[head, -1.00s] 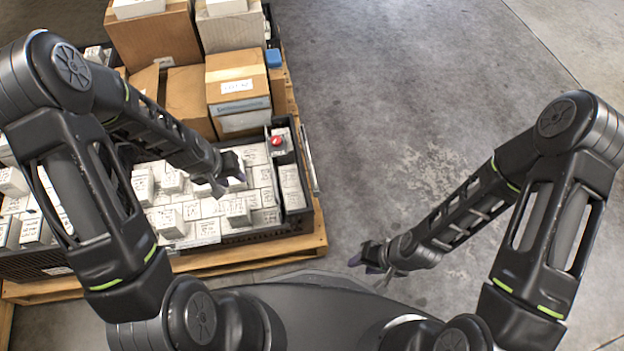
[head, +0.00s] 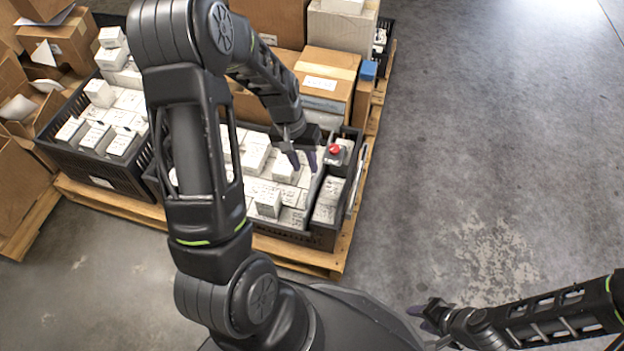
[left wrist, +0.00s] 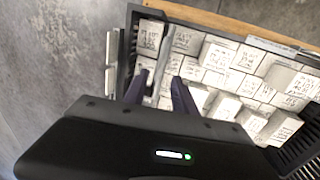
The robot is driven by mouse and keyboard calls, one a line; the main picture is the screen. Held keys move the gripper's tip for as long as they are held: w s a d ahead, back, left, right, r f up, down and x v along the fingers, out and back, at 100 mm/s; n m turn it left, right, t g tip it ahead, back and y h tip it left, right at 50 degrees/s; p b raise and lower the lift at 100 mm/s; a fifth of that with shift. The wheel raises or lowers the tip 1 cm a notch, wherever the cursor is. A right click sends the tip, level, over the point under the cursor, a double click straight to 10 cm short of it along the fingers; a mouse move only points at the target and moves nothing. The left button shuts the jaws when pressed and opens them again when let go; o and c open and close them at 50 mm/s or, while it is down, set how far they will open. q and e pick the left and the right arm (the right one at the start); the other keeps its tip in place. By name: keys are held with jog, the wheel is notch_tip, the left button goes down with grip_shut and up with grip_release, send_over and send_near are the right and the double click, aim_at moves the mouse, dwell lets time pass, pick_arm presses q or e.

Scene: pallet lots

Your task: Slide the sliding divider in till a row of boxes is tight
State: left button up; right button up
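The black crate (head: 322,238) holds rows of small white labelled boxes (head: 262,185). The thin sliding divider (head: 316,186) stands between the main rows and a narrow right-hand compartment with a few white boxes (head: 327,200); it also shows in the left wrist view (left wrist: 163,72). A red knob (head: 334,149) sits at the compartment's far end. My left gripper (head: 303,164) is open above the crate, near the divider. In the left wrist view its fingers (left wrist: 158,85) appear on either side of the divider; contact cannot be told. My right gripper (head: 421,317) is open and empty, away from the crate.
Another black crate of white boxes (head: 105,168) stands to the left on the wooden pallet (head: 290,252). Cardboard boxes (head: 327,75) stand behind the crate. A blue item (head: 369,70) is beside them. The concrete floor (head: 480,130) at right is clear.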

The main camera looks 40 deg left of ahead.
aim_at(312, 185)
pick_arm(q)
jog(key=f+b, duration=0.1)
jog(key=f, duration=0.1)
jog(key=d+f+b, duration=0.1)
jog(key=f, duration=0.2)
jog(key=f+b, duration=0.1)
jog(key=f, duration=0.1)
jog(key=shift+w+d+f, duration=0.2)
jog(key=shift+w+f, duration=0.1)
jog(key=shift+f, duration=0.05)
jog(key=shift+c, duration=0.3)
grip_shut()
dwell(0.9)
